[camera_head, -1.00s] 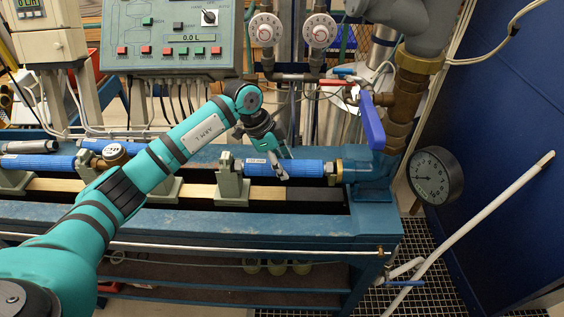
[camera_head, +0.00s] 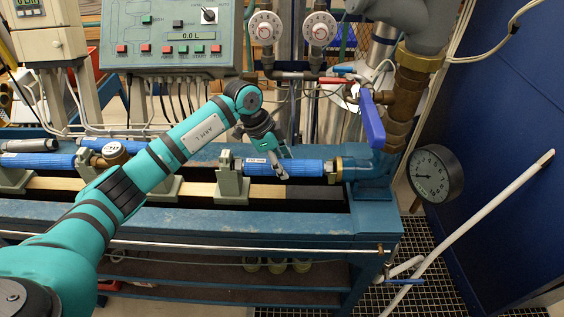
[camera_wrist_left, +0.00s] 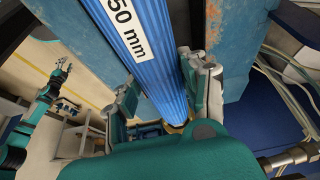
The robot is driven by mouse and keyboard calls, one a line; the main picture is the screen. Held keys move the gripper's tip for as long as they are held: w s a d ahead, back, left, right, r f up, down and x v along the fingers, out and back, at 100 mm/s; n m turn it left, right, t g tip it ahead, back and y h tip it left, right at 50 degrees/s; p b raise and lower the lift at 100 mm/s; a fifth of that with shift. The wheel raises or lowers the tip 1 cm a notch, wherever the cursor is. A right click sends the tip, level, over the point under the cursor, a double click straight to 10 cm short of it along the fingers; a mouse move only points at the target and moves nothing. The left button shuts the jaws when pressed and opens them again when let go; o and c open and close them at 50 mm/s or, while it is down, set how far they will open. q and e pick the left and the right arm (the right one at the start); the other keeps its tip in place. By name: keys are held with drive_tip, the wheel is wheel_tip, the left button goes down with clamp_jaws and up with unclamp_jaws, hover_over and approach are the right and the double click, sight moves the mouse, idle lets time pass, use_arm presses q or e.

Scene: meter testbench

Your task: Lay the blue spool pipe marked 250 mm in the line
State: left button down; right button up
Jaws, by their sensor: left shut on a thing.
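A blue spool pipe (camera_head: 306,168) lies level in the line of the bench, at its right end. Its right end is at the brass fitting (camera_head: 336,170) of the blue end block; I cannot tell if they touch. Its left part passes over a grey-green support (camera_head: 232,178). My left gripper (camera_head: 279,168) is shut on the pipe from above. In the left wrist view the pipe (camera_wrist_left: 158,72) runs between the fingers (camera_wrist_left: 165,100), its label partly cut off, reading "50 mm". A teal arm with a small gripper (camera_wrist_left: 60,76), apparently my right, shows far off there, too small to judge.
A brass-coloured meter (camera_head: 115,152) and more blue pipe (camera_head: 38,161) stand left in the line, partly behind my arm. A blue valve lever (camera_head: 371,120) and a pressure gauge (camera_head: 435,175) are close at the right. A control panel (camera_head: 170,38) stands behind.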

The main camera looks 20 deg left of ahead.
sight(282, 162)
use_arm(q)
drive_tip(key=c, duration=0.7)
unclamp_jaws()
drive_tip(key=shift+o, duration=0.5)
drive_tip(key=shift+s+f, duration=0.1)
drive_tip(key=shift+f, duration=0.05)
wheel_tip(282, 162, up, 10)
drive_tip(key=p, duration=0.8)
drive_tip(key=shift+f+p, duration=0.15)
drive_tip(key=shift+p, duration=0.15)
drive_tip(key=shift+f, duration=0.1)
